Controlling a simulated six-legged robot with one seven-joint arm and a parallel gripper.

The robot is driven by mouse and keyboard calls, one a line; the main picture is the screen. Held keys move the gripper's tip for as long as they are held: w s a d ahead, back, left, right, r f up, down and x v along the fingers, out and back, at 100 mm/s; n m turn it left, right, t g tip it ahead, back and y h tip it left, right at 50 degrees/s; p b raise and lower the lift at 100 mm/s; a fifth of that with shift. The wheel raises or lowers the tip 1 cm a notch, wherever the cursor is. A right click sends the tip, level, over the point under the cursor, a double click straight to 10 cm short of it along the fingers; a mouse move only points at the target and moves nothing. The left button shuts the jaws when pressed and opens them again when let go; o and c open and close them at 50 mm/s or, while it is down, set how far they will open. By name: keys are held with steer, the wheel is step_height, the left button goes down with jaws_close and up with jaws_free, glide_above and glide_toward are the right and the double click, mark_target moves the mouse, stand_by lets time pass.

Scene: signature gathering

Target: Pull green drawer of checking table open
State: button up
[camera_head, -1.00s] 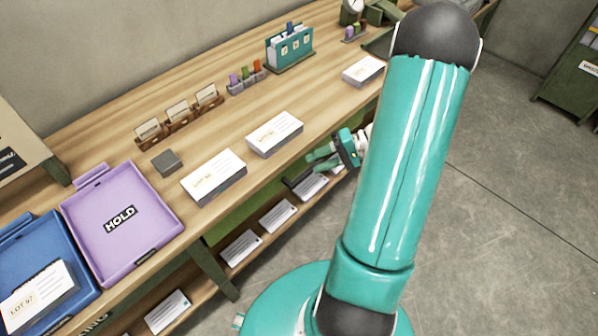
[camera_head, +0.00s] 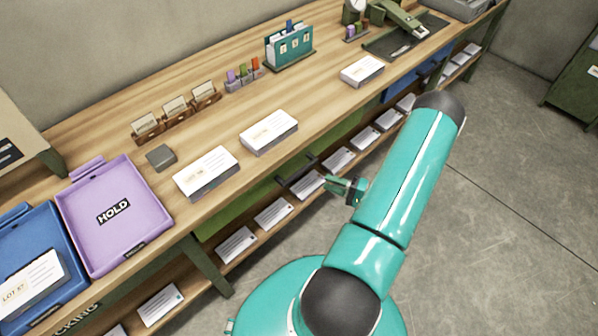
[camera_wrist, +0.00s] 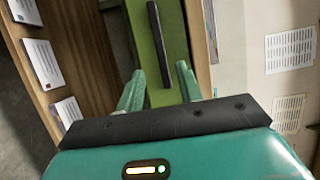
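The green drawer (camera_head: 238,212) sits under the front edge of the wooden checking table (camera_head: 225,125). Its front looks flush, and it has a dark bar handle (camera_head: 297,172). My gripper (camera_head: 332,183) is just in front of the handle, to its right in the head view. In the wrist view the green drawer front (camera_wrist: 180,35) fills the upper middle, with the dark handle (camera_wrist: 157,40) running down it. My gripper (camera_wrist: 160,70) is open there, its fingers on either side of the handle's lower end. I cannot tell whether they reach around it.
White card stacks (camera_head: 268,132), a purple HOLD tray (camera_head: 125,215) and a blue tray (camera_head: 25,250) stand on the table. Envelopes (camera_head: 272,213) lie on the lower shelf below the drawer. A table leg (camera_head: 208,265) stands left of the drawer.

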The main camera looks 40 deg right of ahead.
mark_target(303, 173)
steer(key=x, duration=1.1)
steer(key=shift+w, duration=0.2)
jaws_close()
